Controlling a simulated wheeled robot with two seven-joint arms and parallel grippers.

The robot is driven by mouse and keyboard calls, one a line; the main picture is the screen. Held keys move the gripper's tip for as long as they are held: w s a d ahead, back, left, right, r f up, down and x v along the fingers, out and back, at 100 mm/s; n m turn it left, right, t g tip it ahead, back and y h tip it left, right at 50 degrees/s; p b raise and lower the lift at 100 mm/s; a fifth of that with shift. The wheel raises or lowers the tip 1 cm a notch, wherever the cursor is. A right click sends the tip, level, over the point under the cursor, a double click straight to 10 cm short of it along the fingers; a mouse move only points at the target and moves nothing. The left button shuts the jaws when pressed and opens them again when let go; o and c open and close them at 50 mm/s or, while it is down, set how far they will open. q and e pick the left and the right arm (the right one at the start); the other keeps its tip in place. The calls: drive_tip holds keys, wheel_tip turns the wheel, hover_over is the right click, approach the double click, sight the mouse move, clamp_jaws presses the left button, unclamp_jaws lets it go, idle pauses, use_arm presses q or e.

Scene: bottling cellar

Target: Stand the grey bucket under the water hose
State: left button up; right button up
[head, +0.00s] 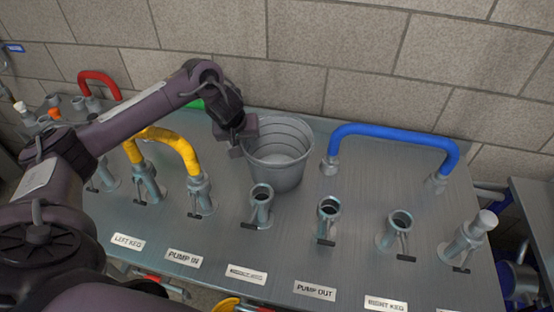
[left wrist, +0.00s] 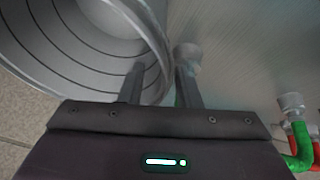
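The grey bucket (head: 283,172) stands upright at the back of the metal bench, near the brick wall, its mouth facing up. My left gripper (head: 243,140) is at its left rim. In the left wrist view the two fingers (left wrist: 162,85) are apart, one inside the bucket (left wrist: 85,45) and one outside, with the rim between them. A gap shows, so the gripper looks open. No hose is clearly marked as the water hose; one label (head: 246,273) is too blurred to read. My right gripper is not in view.
A blue hose (head: 395,132) arches right of the bucket. A yellow hose (head: 165,138) and a green hose (head: 195,104), mostly hidden by my arm, are to the left; a red hose (head: 97,76) is farther left. Several upright pipe stubs with valves, such as this one (head: 261,203), stand in front.

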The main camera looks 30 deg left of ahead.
sight(248, 149)
use_arm(q)
drive_tip(key=x, duration=0.4)
drive_tip(key=shift+a, duration=0.15)
drive_tip(key=shift+r, duration=0.1)
clamp_jaws()
idle(1.1)
